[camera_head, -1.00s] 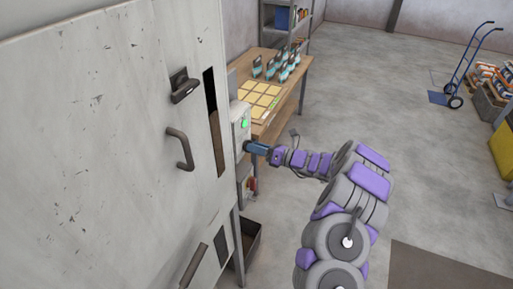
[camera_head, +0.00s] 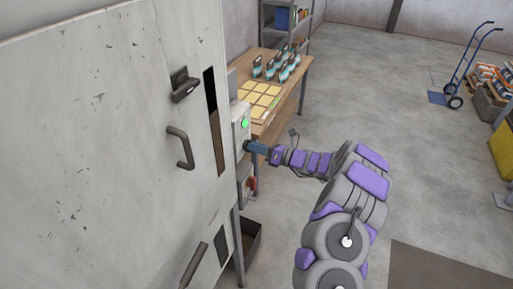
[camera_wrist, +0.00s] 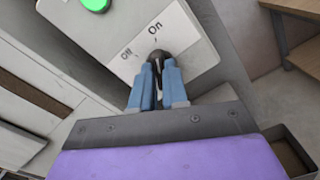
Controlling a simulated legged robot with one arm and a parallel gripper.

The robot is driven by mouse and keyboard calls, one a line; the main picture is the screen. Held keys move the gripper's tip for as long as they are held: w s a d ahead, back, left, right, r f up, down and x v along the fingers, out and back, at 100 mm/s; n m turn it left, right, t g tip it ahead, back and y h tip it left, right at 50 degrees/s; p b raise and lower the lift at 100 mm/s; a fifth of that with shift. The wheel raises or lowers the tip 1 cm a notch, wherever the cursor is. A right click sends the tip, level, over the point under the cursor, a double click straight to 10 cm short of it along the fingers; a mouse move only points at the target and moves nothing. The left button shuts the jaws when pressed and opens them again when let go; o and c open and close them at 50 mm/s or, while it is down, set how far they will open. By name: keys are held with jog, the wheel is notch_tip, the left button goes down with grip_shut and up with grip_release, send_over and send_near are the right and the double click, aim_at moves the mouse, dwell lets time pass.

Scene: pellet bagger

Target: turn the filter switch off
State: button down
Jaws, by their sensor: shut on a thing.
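The filter switch (camera_wrist: 158,56) is a dark knob on a pale control box (camera_wrist: 195,35), with a plate marked "Off" and "On". In the wrist view my gripper (camera_wrist: 159,68) has its blue fingers closed around the knob. The knob's top end sits near the "On" mark; its exact pointing is partly hidden by the fingers. A green light (camera_wrist: 96,4) shows on the box above the plate. In the head view the box (camera_head: 240,122) is on the side of the large pale machine, its green light (camera_head: 245,124) is lit, and my gripper (camera_head: 251,146) reaches its face from the right.
The large machine (camera_head: 90,130) with door handles (camera_head: 181,148) fills the left. A wooden table (camera_head: 290,90) with yellow cards and several small bags stands behind. A red-handled part (camera_head: 251,184) sits below the box. A dark bin (camera_head: 250,240) is on the floor.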

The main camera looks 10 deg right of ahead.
jog(key=shift+f, duration=0.1)
jog(key=shift+s+n+b, duration=0.15)
jog(key=shift+n+b, duration=5.7)
jog(key=shift+n, duration=0.05)
jog(key=shift+a, duration=0.1)
jog(key=c, duration=1.1)
grip_release()
jog(key=shift+c, duration=0.2)
